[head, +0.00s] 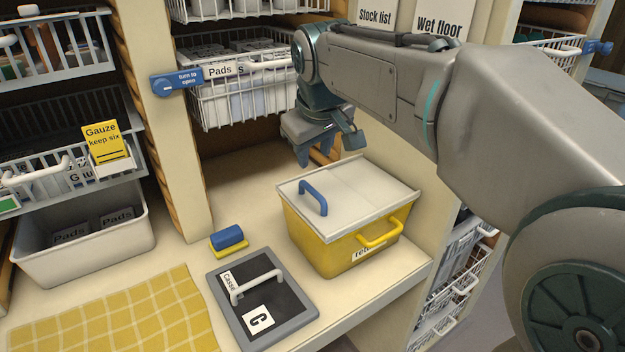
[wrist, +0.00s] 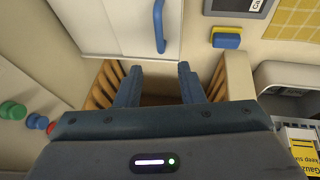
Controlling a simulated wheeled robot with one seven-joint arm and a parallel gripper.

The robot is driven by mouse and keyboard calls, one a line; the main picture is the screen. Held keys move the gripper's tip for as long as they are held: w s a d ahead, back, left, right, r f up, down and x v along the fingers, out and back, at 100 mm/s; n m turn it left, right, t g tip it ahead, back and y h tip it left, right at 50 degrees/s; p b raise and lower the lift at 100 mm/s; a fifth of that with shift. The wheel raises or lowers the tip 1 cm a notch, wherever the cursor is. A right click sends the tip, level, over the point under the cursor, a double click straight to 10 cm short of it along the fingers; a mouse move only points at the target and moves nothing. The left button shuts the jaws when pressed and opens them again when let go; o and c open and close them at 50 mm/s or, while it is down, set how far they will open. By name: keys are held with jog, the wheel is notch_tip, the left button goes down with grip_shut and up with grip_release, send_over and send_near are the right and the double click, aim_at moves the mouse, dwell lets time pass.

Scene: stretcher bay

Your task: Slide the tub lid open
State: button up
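The yellow tub (head: 320,240) stands on the cream counter, right of centre in the head view. Its white lid (head: 360,185) lies flat over the top and hides the inside. A blue upright handle (head: 313,198) sits near the lid's left edge; it also shows at the top of the wrist view (wrist: 159,25), beside the pale lid (wrist: 115,28). My gripper (head: 328,150) hangs above and behind the tub, apart from the lid and handle. In the wrist view its two fingers (wrist: 158,78) are spread with nothing between them.
A yellow bar handle (head: 380,235) sticks out of the tub's front. A blue and yellow block (head: 228,240) and a dark framed tray (head: 262,300) lie left of the tub. A wire basket labelled Pads (head: 240,95) hangs behind. A wooden post (head: 165,120) stands at left.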

aim_at(311, 188)
jog(key=x, duration=1.2)
jog(key=shift+d+f+p, duration=0.1)
jog(key=shift+p, duration=0.25)
grip_shut()
